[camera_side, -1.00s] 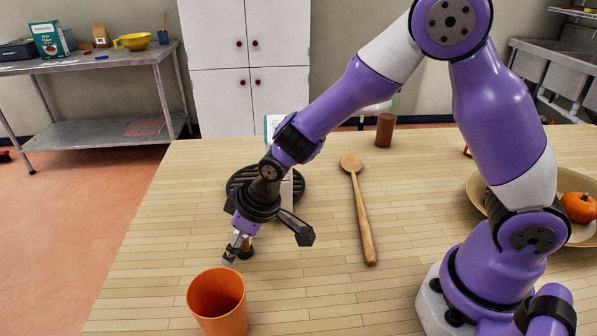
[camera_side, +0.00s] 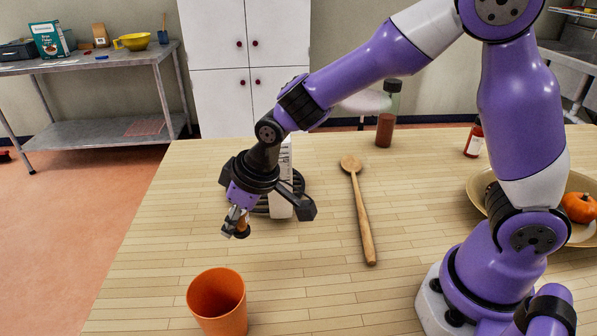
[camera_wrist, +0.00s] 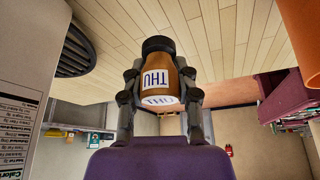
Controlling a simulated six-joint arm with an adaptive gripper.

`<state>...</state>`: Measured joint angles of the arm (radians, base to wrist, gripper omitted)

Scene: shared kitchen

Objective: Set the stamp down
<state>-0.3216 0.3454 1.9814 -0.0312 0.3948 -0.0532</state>
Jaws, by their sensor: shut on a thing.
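The stamp (camera_wrist: 157,72) is a copper-brown piece with a black end and white labels reading THU. My gripper (camera_wrist: 160,97) is shut on it, with a finger on each side. In the side view, my gripper (camera_side: 236,222) holds the stamp (camera_side: 243,227) tilted over the left part of the wooden table (camera_side: 320,290), behind the orange cup. The stamp looks apart from the tabletop; the size of the gap is hard to judge. The black end points away from my palm, towards the table. The fingers partly hide the stamp in the side view.
The orange cup (camera_side: 218,300) stands in front. A black slatted trivet (camera_side: 298,185) and a white printed carton (camera_side: 281,200) are behind my gripper. A wooden spoon (camera_side: 361,215) lies to the right. Bare tabletop lies between cup and spoon.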

